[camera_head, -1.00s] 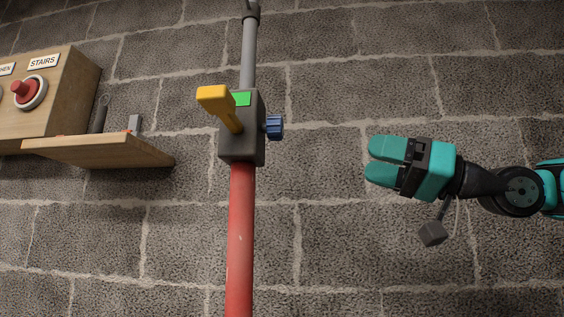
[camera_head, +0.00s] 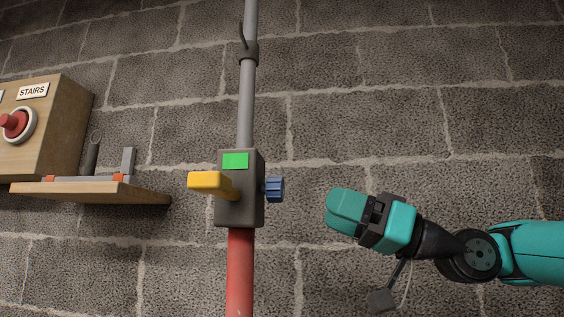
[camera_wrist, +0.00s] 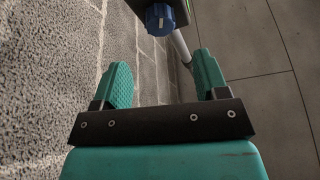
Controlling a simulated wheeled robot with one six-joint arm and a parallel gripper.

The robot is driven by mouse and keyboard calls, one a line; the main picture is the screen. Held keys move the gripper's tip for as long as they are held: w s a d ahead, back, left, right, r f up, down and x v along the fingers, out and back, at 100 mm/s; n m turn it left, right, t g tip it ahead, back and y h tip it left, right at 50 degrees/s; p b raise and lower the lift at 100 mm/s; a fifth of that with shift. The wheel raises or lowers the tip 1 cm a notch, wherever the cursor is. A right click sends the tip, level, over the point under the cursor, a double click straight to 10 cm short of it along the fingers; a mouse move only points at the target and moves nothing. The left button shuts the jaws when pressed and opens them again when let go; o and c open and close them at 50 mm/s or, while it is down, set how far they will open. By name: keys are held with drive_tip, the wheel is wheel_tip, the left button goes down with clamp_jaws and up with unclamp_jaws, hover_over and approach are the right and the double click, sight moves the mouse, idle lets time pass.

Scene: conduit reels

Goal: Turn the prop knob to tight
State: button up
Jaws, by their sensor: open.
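The blue prop knob (camera_head: 275,189) sticks out of the right side of the dark grey prop housing (camera_head: 250,208). A yellow lever (camera_head: 208,181) and a green patch are on the housing's front. My gripper (camera_head: 338,208) is open and empty, to the right of the knob and a little below it, with a clear gap. In the wrist view the knob (camera_wrist: 159,19) shows at the top, beyond and between my teal fingers (camera_wrist: 163,83), with a pale mark on its face. Any wording for tight cannot be read.
A grey upper tube (camera_head: 246,110) and a red lower tube (camera_head: 240,275) run above and below the housing. A wooden shelf (camera_head: 95,192) and a box with a red button (camera_head: 16,125) and STAIRS label are at the left. A block wall stands behind.

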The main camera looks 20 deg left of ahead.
sight(283, 190)
drive_tip(key=p+x, duration=0.4)
drive_tip(key=x, duration=0.5)
drive_tip(key=shift+a+r+p, duration=0.1)
drive_tip(key=shift+a+p, duration=0.25)
drive_tip(key=shift+p, duration=0.05)
drive_tip(key=c, duration=0.9)
